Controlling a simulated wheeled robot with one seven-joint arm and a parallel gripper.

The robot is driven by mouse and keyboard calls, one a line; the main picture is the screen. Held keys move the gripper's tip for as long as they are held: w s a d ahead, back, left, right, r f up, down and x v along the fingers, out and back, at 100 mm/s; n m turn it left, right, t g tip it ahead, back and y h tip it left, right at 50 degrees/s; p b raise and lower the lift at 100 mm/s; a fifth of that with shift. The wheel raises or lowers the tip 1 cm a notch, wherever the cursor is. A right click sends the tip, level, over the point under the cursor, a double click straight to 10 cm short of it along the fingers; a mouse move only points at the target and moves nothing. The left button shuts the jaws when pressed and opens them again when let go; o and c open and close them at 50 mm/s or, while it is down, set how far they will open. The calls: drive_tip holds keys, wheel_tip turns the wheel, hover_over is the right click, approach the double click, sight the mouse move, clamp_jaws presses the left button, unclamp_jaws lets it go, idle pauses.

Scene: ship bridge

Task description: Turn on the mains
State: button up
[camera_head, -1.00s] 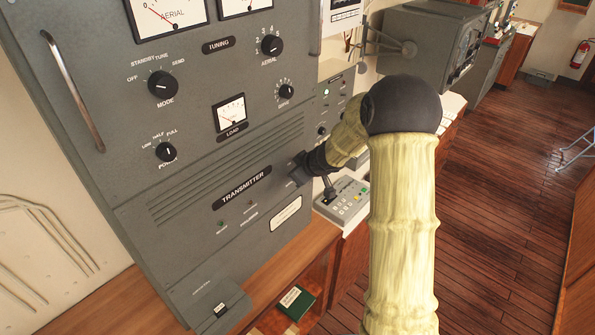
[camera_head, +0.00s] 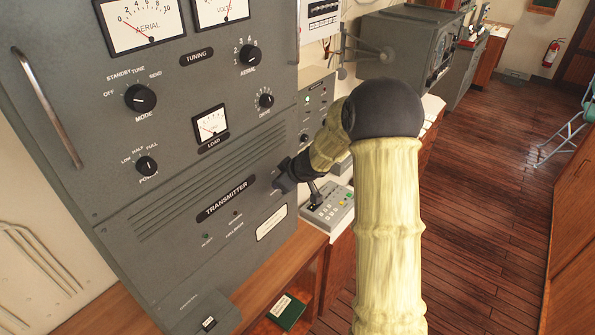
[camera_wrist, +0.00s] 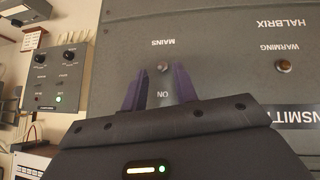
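The mains switch (camera_wrist: 163,68) shows in the wrist view as a small, light metal toggle on the grey transmitter panel. The picture is upside down there, with the "MAINS" label above the toggle and "ON" below it. My gripper (camera_wrist: 159,82) is open, with one purple finger on each side of the toggle. I cannot tell whether a finger touches it or which way it is set. In the head view my gripper (camera_head: 283,183) is at the right side of the transmitter (camera_head: 150,190), and the switch is hidden there.
An amber "WARMING" lamp (camera_wrist: 284,66) is right of the switch in the wrist view. A control box (camera_wrist: 61,78) with a lit green lamp is at left. Wooden floor is open at right.

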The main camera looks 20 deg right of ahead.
drive_tip(key=v, duration=1.6)
drive_tip(key=shift+s, duration=0.15)
drive_tip(key=s+f+m+h+b, duration=0.2)
drive_tip(key=s+f+m+b, duration=0.1)
drive_tip(key=f+b, duration=0.35)
drive_tip(key=s+f+m+h+b, duration=0.2)
drive_tip(key=s+f+m+b, duration=0.1)
drive_tip(key=f+b, duration=0.3)
drive_tip(key=s+a+f+m+g+b, duration=0.1)
drive_tip(key=s+a+f+g+b, duration=0.1)
drive_tip(key=s+f, duration=0.4)
drive_tip(key=s+a+f+m+g+b, duration=0.1)
drive_tip(key=s+a+f+g+b, duration=0.1)
drive_tip(key=s+f, duration=0.5)
drive_tip(key=shift+s+a+f+g+b, duration=0.2)
drive_tip(key=shift+s+a+g+b, duration=0.05)
drive_tip(key=shift+g+b, duration=0.25)
